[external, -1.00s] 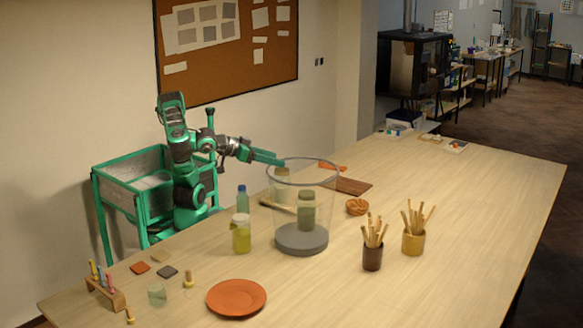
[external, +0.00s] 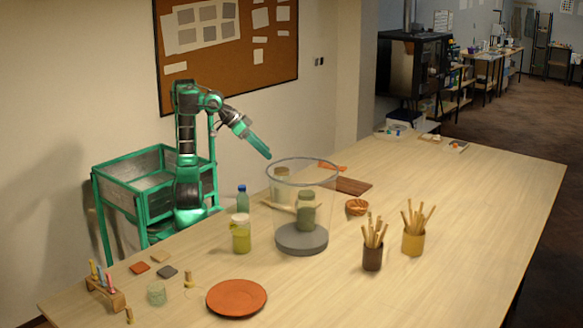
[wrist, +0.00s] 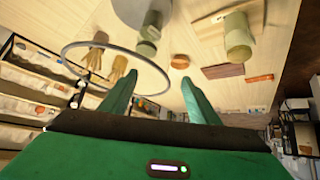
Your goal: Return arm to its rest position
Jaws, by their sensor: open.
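My gripper (external: 268,154) is raised above the table (external: 455,200), at the upper left of a tall clear cylinder (external: 301,240) with a grey base. In the wrist view its two green fingers (wrist: 157,88) stand apart with nothing between them. My arm is bent at the elbow, its forearm sloping down to the right. A green jar (external: 307,212) stands at the cylinder and shows through its clear wall. Another pale green jar (external: 282,187) appears behind the clear wall.
A blue-capped bottle (external: 242,200) and a yellow-green jar (external: 241,236) stand left of the cylinder. A small bowl (external: 357,207), a brown tool cup (external: 372,257) and a tan tool cup (external: 413,242) stand to its right. An orange plate (external: 236,298) lies in front. The table's right side is clear.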

